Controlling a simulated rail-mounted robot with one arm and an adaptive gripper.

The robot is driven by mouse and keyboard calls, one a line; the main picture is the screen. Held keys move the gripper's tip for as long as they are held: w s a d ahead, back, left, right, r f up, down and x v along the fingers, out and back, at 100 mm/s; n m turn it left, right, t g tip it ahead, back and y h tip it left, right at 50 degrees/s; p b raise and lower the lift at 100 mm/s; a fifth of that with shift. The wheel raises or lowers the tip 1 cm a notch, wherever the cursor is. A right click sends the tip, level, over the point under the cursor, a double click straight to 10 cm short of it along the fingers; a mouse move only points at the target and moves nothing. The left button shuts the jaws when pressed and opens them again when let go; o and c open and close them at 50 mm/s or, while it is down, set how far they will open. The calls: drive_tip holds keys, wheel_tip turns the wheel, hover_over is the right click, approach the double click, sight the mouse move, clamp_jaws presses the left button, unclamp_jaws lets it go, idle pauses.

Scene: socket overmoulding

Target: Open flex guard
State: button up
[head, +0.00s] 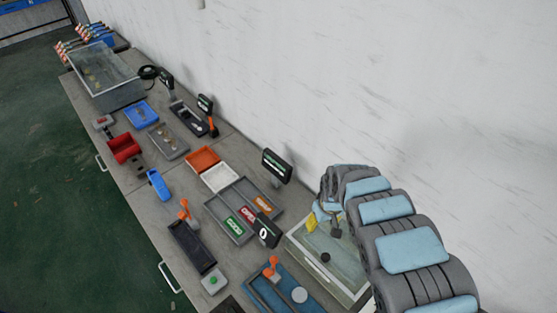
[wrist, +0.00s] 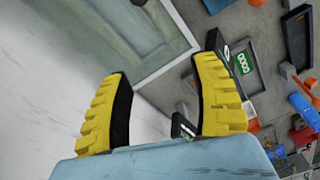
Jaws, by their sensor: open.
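A glass-topped box with a pale frame (head: 344,285), which looks like the flex guard, stands at the right end of the bench. Its clear cover lies flat and looks closed. My gripper (head: 322,218) is above the back part of this box, near the wall. In the wrist view my gripper (wrist: 163,95) has its two yellow fingers wide apart with nothing between them. The box's pale frame and greenish pane (wrist: 100,35) show beyond the fingers. The head view does not show whether the fingers touch the cover. A handle is not clearly visible.
A display (head: 277,165) and a smaller one (head: 264,231) stand left of the box. Another glass-topped case (head: 119,97) stands at the far end. The white wall (head: 400,80) runs close behind.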

drive_tip(key=w+a+r+m+t+y, duration=0.1)
drive_tip(key=w+a+r+t, duration=0.2)
drive_tip(key=w+a, duration=0.3)
drive_tip(key=w+a+r+t+y, duration=0.1)
drive_tip(key=w+a+r+t, duration=0.3)
drive_tip(key=w, duration=1)
drive_tip(key=shift+a+m+t, duration=0.3)
drive_tip(key=shift+a+m, duration=0.1)
drive_tip(key=shift+a, duration=0.85)
drive_tip(key=shift+r, duration=0.1)
